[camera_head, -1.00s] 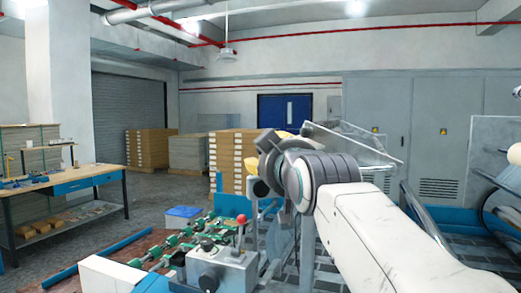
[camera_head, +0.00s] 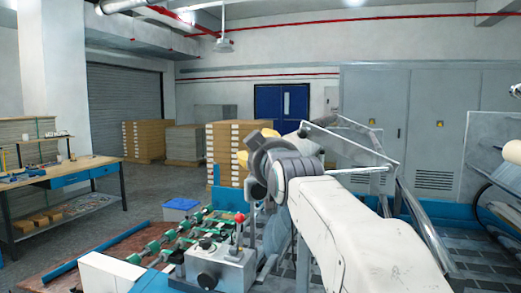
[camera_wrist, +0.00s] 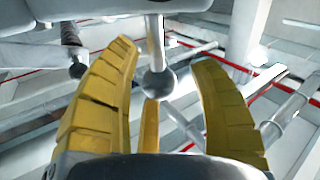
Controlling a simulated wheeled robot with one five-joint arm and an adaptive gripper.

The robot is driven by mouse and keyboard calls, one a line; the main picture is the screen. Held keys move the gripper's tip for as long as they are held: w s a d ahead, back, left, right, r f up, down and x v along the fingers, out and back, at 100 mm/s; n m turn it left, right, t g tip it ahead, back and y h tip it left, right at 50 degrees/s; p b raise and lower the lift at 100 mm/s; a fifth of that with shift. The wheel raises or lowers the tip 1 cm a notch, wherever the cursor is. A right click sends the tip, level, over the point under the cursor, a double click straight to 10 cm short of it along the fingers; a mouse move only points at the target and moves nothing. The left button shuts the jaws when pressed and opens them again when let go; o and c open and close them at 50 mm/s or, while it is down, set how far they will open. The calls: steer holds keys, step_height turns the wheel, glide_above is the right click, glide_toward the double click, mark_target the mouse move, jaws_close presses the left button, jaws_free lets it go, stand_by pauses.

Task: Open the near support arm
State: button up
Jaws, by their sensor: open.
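In the wrist view, my gripper's (camera_wrist: 165,54) yellow fingers stand apart. A dark ball knob (camera_wrist: 158,84) on a short metal rod appears between them; I cannot tell whether either finger touches it. The rod comes down from a pale part at the top edge. Another rod with a dark ball end (camera_wrist: 77,70) shows further left. In the head view, my gripper (camera_head: 256,146) is mostly hidden behind my grey wrist, with only bits of yellow showing. I cannot tell for certain which part is the near support arm.
A metal bar frame (camera_head: 350,137) stands behind and right of my wrist. A grey machine block with a red-knobbed lever (camera_head: 239,217) and green-and-metal rollers (camera_head: 170,238) lie below left. A blue-drawer workbench (camera_head: 70,181) is at left. Pallet stacks (camera_head: 222,150) and grey cabinets (camera_head: 400,140) stand behind.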

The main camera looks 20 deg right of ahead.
stand_by(0.3)
jaws_close()
stand_by(0.4)
